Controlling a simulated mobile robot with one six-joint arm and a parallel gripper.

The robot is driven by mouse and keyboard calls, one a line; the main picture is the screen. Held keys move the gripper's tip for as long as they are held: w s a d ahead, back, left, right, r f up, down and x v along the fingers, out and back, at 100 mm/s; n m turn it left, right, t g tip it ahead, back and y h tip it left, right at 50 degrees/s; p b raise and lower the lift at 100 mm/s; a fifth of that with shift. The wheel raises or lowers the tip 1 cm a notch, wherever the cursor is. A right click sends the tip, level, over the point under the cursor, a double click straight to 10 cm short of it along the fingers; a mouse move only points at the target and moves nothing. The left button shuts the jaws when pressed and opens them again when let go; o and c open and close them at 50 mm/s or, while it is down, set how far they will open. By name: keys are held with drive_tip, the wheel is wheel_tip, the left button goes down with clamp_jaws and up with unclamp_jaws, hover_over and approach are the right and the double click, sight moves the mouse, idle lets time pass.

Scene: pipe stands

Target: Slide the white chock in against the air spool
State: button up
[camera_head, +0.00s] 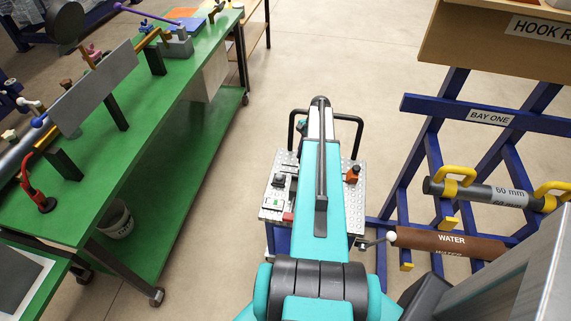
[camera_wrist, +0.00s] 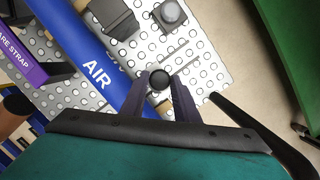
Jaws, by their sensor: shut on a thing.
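The blue air spool (camera_wrist: 85,58), marked AIR, lies slantwise across a dotted metal plate in the wrist view. My gripper (camera_wrist: 161,84) is just to the right of the spool, its dark fingers shut on a round black knob (camera_wrist: 160,79). The knob appears to belong to the white chock, but its body is hard to tell from the pale plate under the fingers. I cannot tell whether the chock touches the spool. In the head view my arm covers the gripper, the knob and the spool.
The cart's plate (camera_head: 270,211) carries an orange block with a black knob (camera_head: 352,174). In the wrist view, a grey block (camera_wrist: 169,14) and a dark block (camera_wrist: 116,18) sit beyond the knob. A green bench (camera_head: 120,130) stands left, a blue rack (camera_head: 430,108) right.

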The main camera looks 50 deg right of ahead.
drive_tip(key=shift+s+d, duration=0.75)
drive_tip(key=shift+s, duration=0.3)
drive_tip(key=o, duration=0.7)
drive_tip(key=shift+a+r, duration=0.1)
drive_tip(key=shift+r, duration=0.05)
drive_tip(key=shift+r+p, duration=1.8)
drive_tip(key=shift+r, duration=1.55)
